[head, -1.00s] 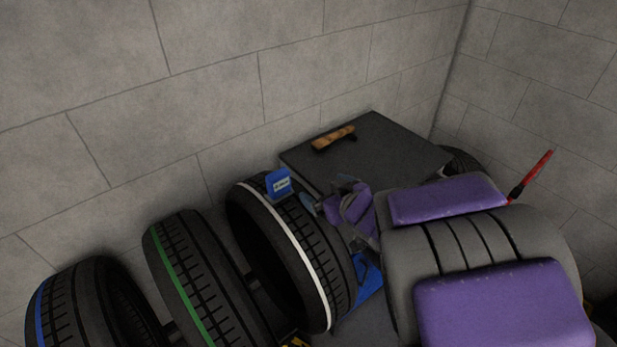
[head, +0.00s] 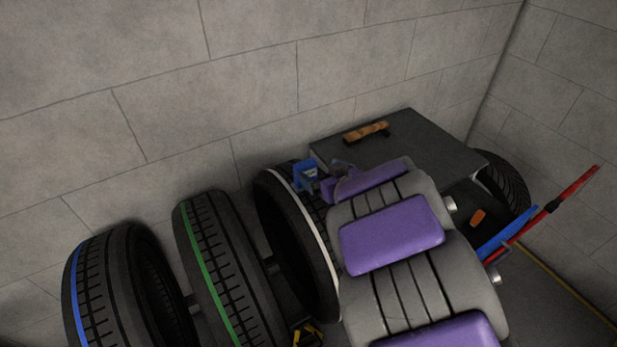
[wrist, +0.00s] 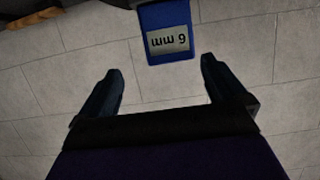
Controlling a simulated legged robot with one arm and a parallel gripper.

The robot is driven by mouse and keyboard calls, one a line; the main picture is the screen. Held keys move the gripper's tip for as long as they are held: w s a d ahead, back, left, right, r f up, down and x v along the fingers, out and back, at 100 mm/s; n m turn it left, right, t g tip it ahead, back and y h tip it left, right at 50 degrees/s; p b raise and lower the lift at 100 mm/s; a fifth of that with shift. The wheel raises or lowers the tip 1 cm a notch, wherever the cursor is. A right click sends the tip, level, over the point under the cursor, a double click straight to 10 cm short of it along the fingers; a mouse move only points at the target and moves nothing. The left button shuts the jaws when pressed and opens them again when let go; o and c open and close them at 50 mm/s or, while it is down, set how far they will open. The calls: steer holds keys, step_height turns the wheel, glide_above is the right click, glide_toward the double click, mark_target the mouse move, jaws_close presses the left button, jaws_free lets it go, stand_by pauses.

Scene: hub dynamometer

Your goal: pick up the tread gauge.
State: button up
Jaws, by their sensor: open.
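The tread gauge (head: 304,174) is a small blue block with a pale label, at the top of the tire with the white stripe (head: 305,225) in the head view. In the wrist view the gauge (wrist: 168,32) is at the top centre, its "mm" label upside down, beyond the fingertips and roughly in line with the gap between them. My gripper (wrist: 163,82) is open with nothing between its fingers. In the head view my gripper (head: 323,178) is just right of the gauge and partly overlaps it. Whether they touch cannot be told.
Tires with a green stripe (head: 213,270) and a blue stripe (head: 125,290) stand to the left. A dark cabinet (head: 430,145) with a wooden-handled tool (head: 367,132) on top is behind. A red bar (head: 575,188) leans at right. A block wall (head: 260,80) closes the back.

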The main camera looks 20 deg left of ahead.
mark_target(307, 168)
steer(key=a, duration=0.1)
steer(key=w+a+f, duration=0.1)
steer(key=a, duration=0.1)
steer(key=shift+w, duration=0.2)
steer(key=shift+w+a+f+b, duration=0.1)
steer(key=shift+a+f+b, duration=0.1)
steer(key=shift+a, duration=0.2)
steer(key=shift+w+a+f+b, duration=0.1)
steer(key=shift+a+b, duration=0.05)
steer(key=shift+a, duration=0.25)
steer(key=shift+w+a+f+b, duration=0.45)
steer(key=shift+w+b, duration=0.05)
steer(key=shift+w+a+f, duration=0.1)
steer(key=shift+w+a, duration=0.25)
steer(key=shift+w, duration=0.3)
steer(key=shift+a, duration=0.4)
steer(key=shift+a+f, duration=0.15)
steer(key=shift+a, duration=0.1)
steer(key=shift+c, duration=1.3)
steer(key=shift+d, duration=0.4)
steer(key=c, duration=0.8)
steer(key=shift+c, duration=0.5)
steer(key=shift+a, duration=0.2)
steer(key=shift+c, duration=0.2)
